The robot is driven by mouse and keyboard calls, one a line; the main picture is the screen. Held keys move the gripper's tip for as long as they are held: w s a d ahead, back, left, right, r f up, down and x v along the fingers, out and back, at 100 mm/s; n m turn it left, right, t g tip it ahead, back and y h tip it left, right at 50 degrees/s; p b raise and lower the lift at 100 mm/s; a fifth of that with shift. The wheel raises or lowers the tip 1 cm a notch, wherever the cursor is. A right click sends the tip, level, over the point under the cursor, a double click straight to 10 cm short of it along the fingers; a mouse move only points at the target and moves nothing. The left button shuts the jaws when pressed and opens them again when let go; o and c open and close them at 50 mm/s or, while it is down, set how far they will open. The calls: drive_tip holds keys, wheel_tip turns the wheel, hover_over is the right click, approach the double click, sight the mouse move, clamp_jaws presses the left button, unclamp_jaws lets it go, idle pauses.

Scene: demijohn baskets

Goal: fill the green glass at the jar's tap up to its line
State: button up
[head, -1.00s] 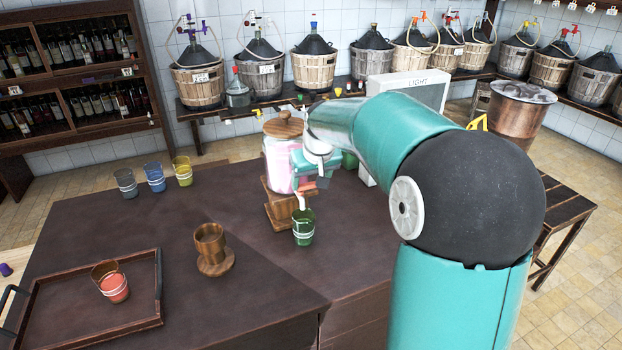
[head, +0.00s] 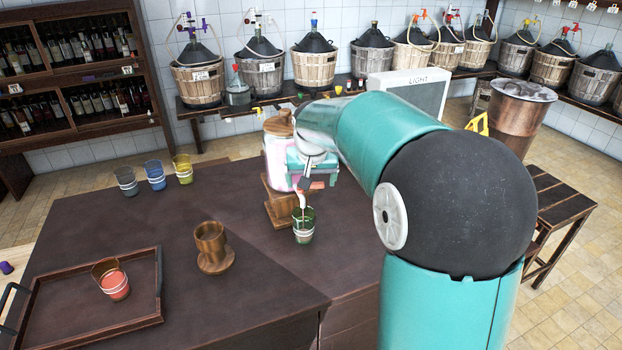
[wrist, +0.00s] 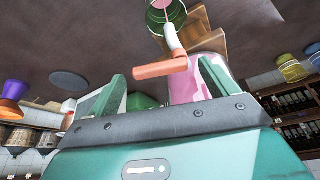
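The glass jar of pink liquid (head: 277,160), with a wooden lid, stands on a wooden stand (head: 281,209). Its white tap has an orange handle (wrist: 160,68). The green glass (head: 304,236) with pale line bands stands upright on the table under the spout. In the wrist view, a thin pink stream runs into the green glass (wrist: 178,18). A reddish tint shows low in the glass; the exact level is unclear. My gripper (wrist: 164,78) is at the tap, its fingers apart on either side of the handle, not visibly clamped on it.
Grey, blue and yellow glasses (head: 155,175) stand at the back left. A wooden cup-shaped holder (head: 211,247) stands mid-table. Demijohn baskets line the back wall.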

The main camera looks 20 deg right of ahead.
drive_tip(key=v, duration=1.3)
drive_tip(key=shift+r, duration=0.35)
drive_tip(key=shift+a, duration=0.1)
idle(6.2)
